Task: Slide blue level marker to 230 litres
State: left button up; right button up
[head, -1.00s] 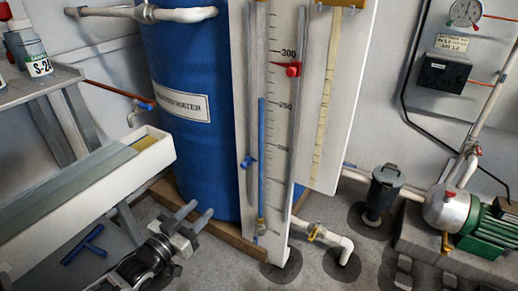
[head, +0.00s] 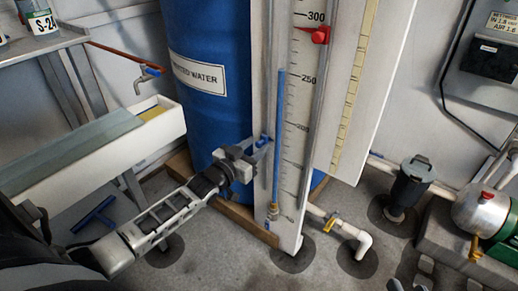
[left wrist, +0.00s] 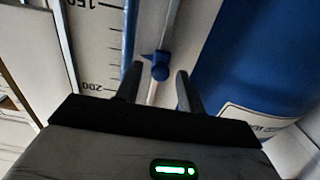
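The blue level marker (head: 265,141) sits on the grey rail at the left side of the white scale board (head: 293,150), a little below the 200 mark. In the left wrist view the blue marker (left wrist: 160,66) shows between the two dark fingers, near the 200 mark of the upside-down scale. My left gripper (head: 257,152) is at the marker, and its fingers (left wrist: 158,88) are open on either side of it with gaps visible. A blue liquid column (head: 279,140) rises in the tube to just above 250.
A red marker (head: 320,35) sits on the right rail just under 300. A blue water barrel (head: 212,110) stands behind the board. A white trough (head: 130,145) lies left. A pump (head: 482,212) and pipes with a yellow valve (head: 330,222) are at right.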

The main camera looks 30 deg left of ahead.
aim_at(262, 142)
pick_arm(q)
jog(key=shift+w+d, duration=0.1)
jog(key=shift+w, duration=1.05)
pick_arm(e)
jog(key=shift+a+r, duration=0.1)
jog(key=shift+r, duration=0.15)
